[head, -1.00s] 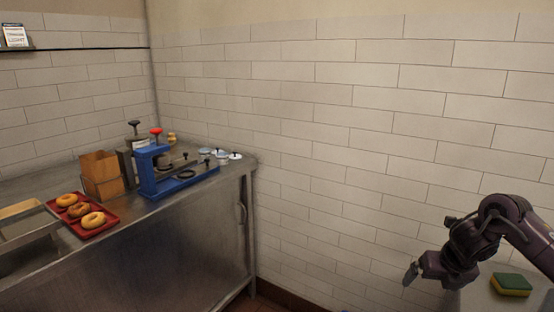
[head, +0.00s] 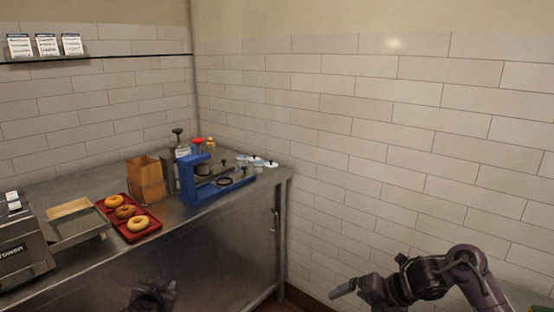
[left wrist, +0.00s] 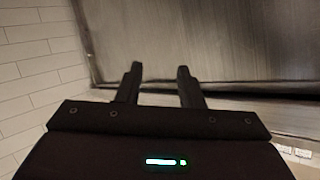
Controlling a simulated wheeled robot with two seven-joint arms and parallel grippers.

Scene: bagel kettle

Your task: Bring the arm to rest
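My left gripper (head: 150,296) shows at the bottom edge of the head view, dark and partly cut off, in front of the steel counter. In the left wrist view its two fingers (left wrist: 158,84) stand apart with nothing between them. The counter's steel front lies beyond them. My right arm comes in from the lower right of the head view. Its gripper (head: 343,288) points left, in front of the tiled wall and clear of the counter. Nothing shows in it, but the gap between its fingers cannot be made out.
The steel counter (head: 222,262) holds a red tray (head: 157,224) with bagels (head: 138,224), a wooden box (head: 146,180), a blue device (head: 187,182), white-lidded containers (head: 257,163) and a toaster (head: 20,245). A tiled wall (head: 400,150) stands behind and right. The counter's right end is an edge.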

